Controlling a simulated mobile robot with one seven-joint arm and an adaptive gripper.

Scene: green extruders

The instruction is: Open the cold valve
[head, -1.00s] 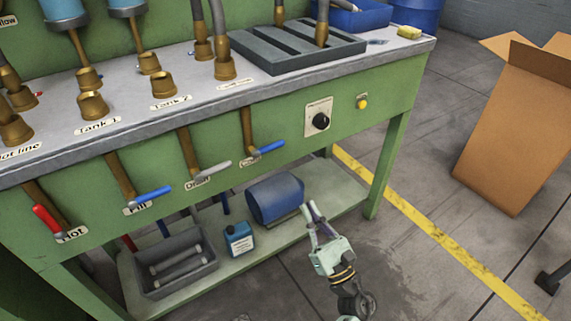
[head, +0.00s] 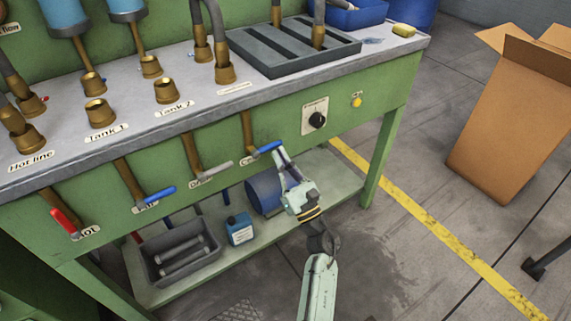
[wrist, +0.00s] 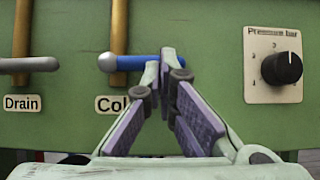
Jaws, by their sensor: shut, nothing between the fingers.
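The cold valve is a blue lever handle (head: 267,147) on a brass pipe at the bench front, pointing right and slightly up in the head view. In the wrist view the blue handle (wrist: 143,62) lies level, with the "Cold" label (wrist: 113,104) below it. My gripper (head: 281,152) is at the free right end of the handle. Its fingertips (wrist: 163,62) are together and overlap the handle's end in the wrist view. I cannot tell whether they touch it. Nothing is held between the fingers.
The drain lever (wrist: 28,65) is left of the cold valve, and a pressure knob (wrist: 282,68) is to the right. A blue Fill lever (head: 154,199) and red Hot lever (head: 67,223) are farther left. Below, the shelf holds a blue drum (head: 262,194), bottle (head: 239,229) and grey bin (head: 178,254).

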